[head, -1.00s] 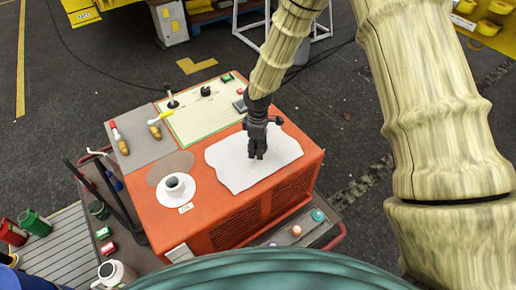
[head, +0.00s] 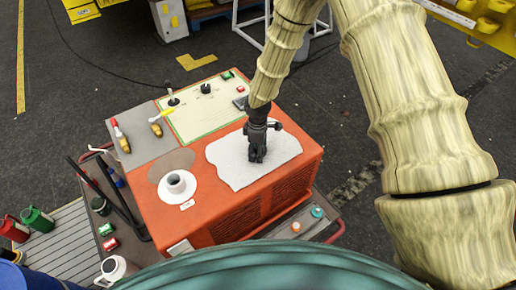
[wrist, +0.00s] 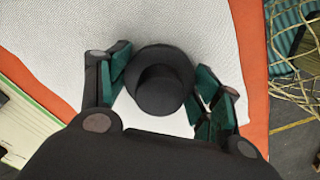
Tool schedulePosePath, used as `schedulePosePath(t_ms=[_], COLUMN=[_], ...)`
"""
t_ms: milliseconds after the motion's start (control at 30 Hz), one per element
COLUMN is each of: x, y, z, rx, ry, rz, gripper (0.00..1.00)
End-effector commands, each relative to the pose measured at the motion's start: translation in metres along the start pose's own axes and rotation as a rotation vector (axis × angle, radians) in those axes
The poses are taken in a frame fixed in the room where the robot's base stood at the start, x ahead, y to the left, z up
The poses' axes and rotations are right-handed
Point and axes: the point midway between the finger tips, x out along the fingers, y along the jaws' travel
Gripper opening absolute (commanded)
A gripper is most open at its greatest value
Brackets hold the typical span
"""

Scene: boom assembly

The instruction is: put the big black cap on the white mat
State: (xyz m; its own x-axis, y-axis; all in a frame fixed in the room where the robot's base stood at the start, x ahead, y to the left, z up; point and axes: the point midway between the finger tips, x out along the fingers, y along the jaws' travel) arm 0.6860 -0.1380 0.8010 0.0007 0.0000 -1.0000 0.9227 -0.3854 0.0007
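The big black cap (wrist: 160,88) shows in the wrist view between the two green-padded fingers of my gripper (wrist: 165,80). It is round, with a wide disc and a narrower raised part towards the camera. The white mat (wrist: 60,30) lies under it; in the head view the mat (head: 227,158) is on top of the orange cabinet. My gripper (head: 257,158) points down over the middle of the mat. Its fingers stand apart on either side of the cap, close to the disc's edge. In the head view the cap is hard to make out behind the fingers.
Small levers stand on the cream panel (head: 200,122). The mat around the gripper is clear.

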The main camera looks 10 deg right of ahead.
Motion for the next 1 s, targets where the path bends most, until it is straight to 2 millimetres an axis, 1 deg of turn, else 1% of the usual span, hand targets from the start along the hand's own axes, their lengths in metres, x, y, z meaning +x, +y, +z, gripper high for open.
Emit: schedulePosePath(t_ms=[33,67,100,400,567,767,1000], x=[0.0,0.0,0.0,-0.001,-0.006,-0.026,-0.057], y=[0.0,0.0,0.0,0.0,0.001,0.001,0.001], z=[0.0,0.0,0.0,0.0,0.0,-0.001,0.0], rx=[0.0,0.0,0.0,0.0,0.001,0.001,0.001], ry=[0.0,0.0,0.0,0.0,0.001,0.002,0.002], rz=[0.0,0.0,0.0,0.0,0.001,0.002,0.003], gripper=[0.77,0.82,0.84,0.84,0.84,0.84,0.84])
